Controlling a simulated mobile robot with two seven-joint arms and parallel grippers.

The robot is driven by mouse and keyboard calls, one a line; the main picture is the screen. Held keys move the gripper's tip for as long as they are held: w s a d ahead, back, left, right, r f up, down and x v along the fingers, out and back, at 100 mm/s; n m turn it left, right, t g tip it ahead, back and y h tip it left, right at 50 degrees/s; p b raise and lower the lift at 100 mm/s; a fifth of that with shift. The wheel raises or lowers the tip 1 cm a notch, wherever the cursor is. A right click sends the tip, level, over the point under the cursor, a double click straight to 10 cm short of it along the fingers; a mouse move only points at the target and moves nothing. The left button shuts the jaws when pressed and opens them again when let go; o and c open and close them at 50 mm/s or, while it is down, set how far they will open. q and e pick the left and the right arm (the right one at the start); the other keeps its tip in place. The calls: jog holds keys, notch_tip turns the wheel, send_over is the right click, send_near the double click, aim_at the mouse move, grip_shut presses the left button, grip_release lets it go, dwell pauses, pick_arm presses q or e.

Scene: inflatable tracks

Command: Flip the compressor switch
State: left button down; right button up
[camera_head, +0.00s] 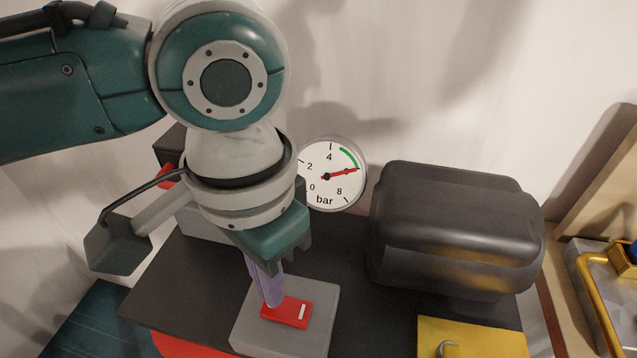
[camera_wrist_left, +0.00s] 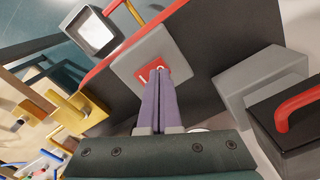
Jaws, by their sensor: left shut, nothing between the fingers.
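The compressor switch (camera_head: 287,313) is a red rocker with a white mark, set in a grey block (camera_head: 318,328) on the dark compressor base. My left gripper (camera_head: 271,303) is shut and empty, pointing down, with its purple fingertips at the left part of the red switch. In the left wrist view, the closed fingers (camera_wrist_left: 158,80) reach the red switch (camera_wrist_left: 145,74) and hide part of it. Whether they press on it or hover just over it I cannot tell. The right gripper is not in view.
A round pressure gauge (camera_head: 331,174) stands behind, its red needle near 6. A dark tank (camera_head: 455,228) sits to the right. A yellow panel (camera_head: 472,340) is at front right. A dark box with a red handle (camera_wrist_left: 305,108) shows in the wrist view.

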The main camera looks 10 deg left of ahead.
pick_arm(q)
jog(key=shift+f+b, duration=0.4)
jog(key=shift+f, duration=0.4)
notch_tip(320, 180, up, 7)
jog(key=p, duration=0.9)
jog(key=shift+r, duration=0.15)
dwell(0.3)
